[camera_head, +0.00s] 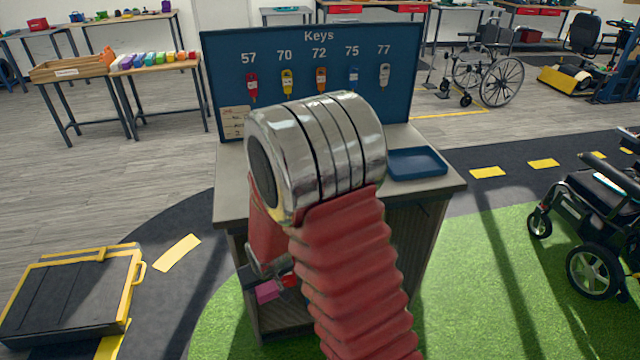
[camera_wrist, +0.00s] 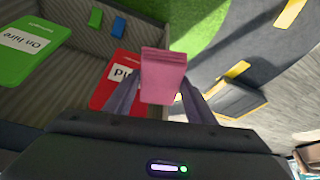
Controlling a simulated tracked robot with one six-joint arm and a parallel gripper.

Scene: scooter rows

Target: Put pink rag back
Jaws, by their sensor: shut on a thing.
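The pink rag (camera_wrist: 163,72) is a small folded block in the wrist view, between the two fingers of my gripper (camera_wrist: 160,98), which is shut on it. In the head view the rag (camera_head: 267,291) shows low beside my red arm, in front of the open front of the key cabinet (camera_head: 435,180). My gripper (camera_head: 272,265) is partly hidden there by the arm. In the wrist view the rag overlaps the edge of a red card (camera_wrist: 112,84). I cannot tell whether the rag touches anything below.
A green card (camera_wrist: 30,48) and small green (camera_wrist: 95,18) and blue (camera_wrist: 118,27) pieces lie on a grey ribbed surface. A key board (camera_head: 320,60) and blue tray (camera_head: 416,163) are on the cabinet. A black-yellow platform (camera_head: 75,295) stands left, a wheelchair (camera_head: 590,235) right.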

